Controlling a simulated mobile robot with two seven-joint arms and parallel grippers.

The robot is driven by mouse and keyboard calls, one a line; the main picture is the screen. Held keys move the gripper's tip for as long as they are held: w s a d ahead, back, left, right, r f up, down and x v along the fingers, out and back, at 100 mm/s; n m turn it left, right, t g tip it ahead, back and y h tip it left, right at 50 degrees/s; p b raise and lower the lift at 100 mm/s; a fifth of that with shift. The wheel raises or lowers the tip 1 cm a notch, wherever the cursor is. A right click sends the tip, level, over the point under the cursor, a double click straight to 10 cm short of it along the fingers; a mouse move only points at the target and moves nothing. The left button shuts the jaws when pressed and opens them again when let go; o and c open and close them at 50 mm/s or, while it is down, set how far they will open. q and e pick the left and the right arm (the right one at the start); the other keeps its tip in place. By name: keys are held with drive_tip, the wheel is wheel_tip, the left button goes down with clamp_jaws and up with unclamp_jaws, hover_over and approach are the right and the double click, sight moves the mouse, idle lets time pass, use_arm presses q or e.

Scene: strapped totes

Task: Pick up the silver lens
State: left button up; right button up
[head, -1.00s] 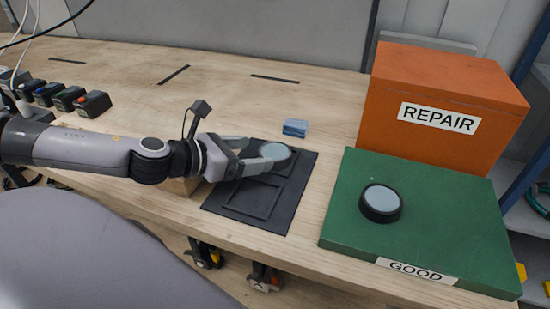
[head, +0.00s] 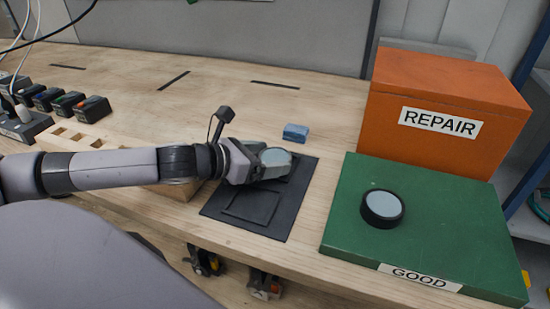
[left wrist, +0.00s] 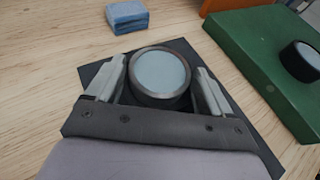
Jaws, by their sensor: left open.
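The silver lens (head: 276,157) is a round disc with a pale glass face and a silver rim. It sits at the far part of the black tray (head: 222,208). In the left wrist view the lens (left wrist: 160,72) lies between the two fingers of my left gripper (left wrist: 160,88). In the head view my left gripper (head: 268,162) reaches it from the left. The gripper is open, with a gap beside each finger. A second lens (head: 382,207), with a black rim, lies on the green GOOD board (head: 450,230). My right gripper is not in view.
An orange REPAIR box (head: 440,90) stands behind the green board. A folded blue cloth (head: 295,132) lies behind the tray. A wooden block with square holes (head: 85,140) and several small dark boxes (head: 92,108) are at the left. The bench's back middle is mostly clear.

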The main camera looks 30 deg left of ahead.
sight(267, 160)
use_arm(q)
drive_tip(key=shift+w+d, duration=0.1)
drive_tip(key=shift+w, duration=0.05)
drive_tip(key=c, duration=0.8)
drive_tip(key=shift+c, duration=0.2)
wheel_tip(267, 160, up, 20)
drive_tip(key=p, duration=0.7)
